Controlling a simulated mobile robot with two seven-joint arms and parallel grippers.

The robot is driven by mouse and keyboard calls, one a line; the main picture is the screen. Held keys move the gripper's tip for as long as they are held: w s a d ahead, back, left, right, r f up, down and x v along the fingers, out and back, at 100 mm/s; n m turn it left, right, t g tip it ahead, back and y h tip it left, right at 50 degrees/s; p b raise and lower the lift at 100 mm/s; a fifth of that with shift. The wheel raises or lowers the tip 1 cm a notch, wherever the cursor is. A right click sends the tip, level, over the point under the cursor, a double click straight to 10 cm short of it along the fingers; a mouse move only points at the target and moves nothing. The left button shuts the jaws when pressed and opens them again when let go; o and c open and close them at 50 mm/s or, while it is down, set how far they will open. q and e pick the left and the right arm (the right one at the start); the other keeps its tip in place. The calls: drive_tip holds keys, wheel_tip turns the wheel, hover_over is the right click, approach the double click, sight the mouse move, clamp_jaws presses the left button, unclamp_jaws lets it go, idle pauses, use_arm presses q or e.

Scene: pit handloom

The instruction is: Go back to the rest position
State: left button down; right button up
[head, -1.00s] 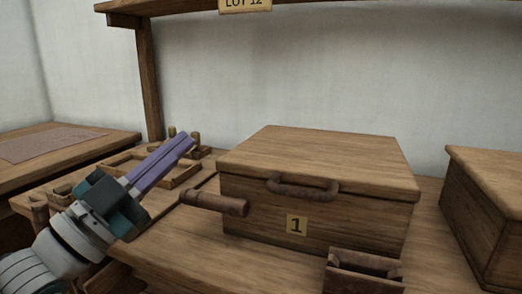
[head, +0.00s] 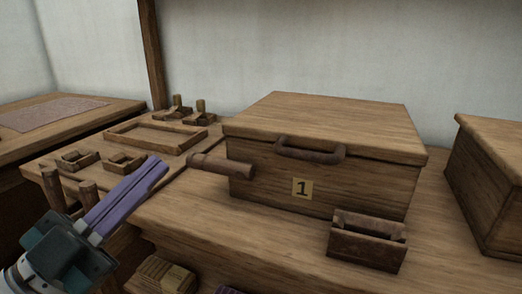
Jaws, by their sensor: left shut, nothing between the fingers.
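My left gripper (head: 158,168) comes in from the lower left in the head view. Its long purple fingers lie together, shut and empty, pointing up and to the right. The fingertips show just left of a round wooden peg or handle (head: 217,165) and in front of the bench top; I cannot tell the exact gap. My right gripper is not in view.
A lidded wooden box (head: 262,186) marked 1 stands on the bench, with a small open box (head: 367,250) before it. Another box (head: 492,185) stands right. A shallow frame (head: 120,140) and small wooden holders lie left. Blocks (head: 160,276) sit below.

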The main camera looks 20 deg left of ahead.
use_arm(q)
wheel_tip(320, 180, up, 8)
drive_tip(key=d+n+g+y+p, duration=0.2)
drive_tip(key=n+g+y+p, duration=0.5)
drive_tip(key=p, duration=1)
drive_tip(key=s+d+r+n+g+p, duration=0.1)
drive_tip(key=s+d+r+g+p, duration=0.1)
drive_tip(key=s+r+g+p, duration=0.45)
drive_tip(key=s+d+r+n+g+p, duration=0.1)
drive_tip(key=s+r+g+p, duration=0.35)
drive_tip(key=s+p, duration=0.4)
wheel_tip(320, 180, up, 36)
drive_tip(key=s+p, duration=0.1)
drive_tip(key=p, duration=3.3)
drive_tip(key=shift+s+p, duration=0.3)
drive_tip(key=shift+p, duration=0.05)
